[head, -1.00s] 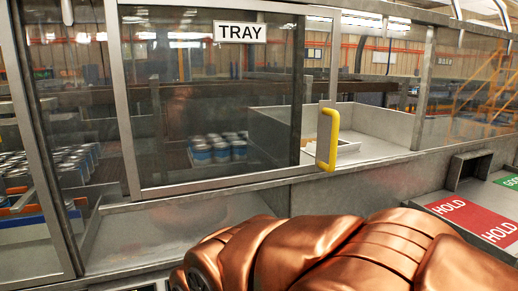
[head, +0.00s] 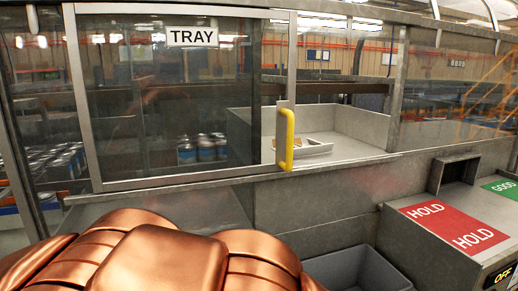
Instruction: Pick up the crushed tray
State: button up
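A small pale tray (head: 317,148) lies inside a grey-walled bay behind the glass front. Something brown shows in it. The door edge partly hides its left side, and I cannot tell from here how crushed it is. A glass door with a metal frame (head: 84,100) and the sign TRAY (head: 192,37) covers the left of the front. Its yellow handle (head: 289,140) stands at the door's right side. An opening shows to the right of the handle, with the bay floor visible. My copper arm links fill the lower left. My gripper is not in view.
Blue-and-white cans (head: 207,147) stand in groups behind the glass. At right is a counter with a red HOLD panel (head: 440,218), a green GOOD panel (head: 505,188) and an OFF display (head: 500,277). A grey bin (head: 356,268) stands below the front. A metal ledge runs under the opening.

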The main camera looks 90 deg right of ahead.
aim_at(314, 148)
jog(key=k, duration=0.95)
jog(key=z, duration=1.45)
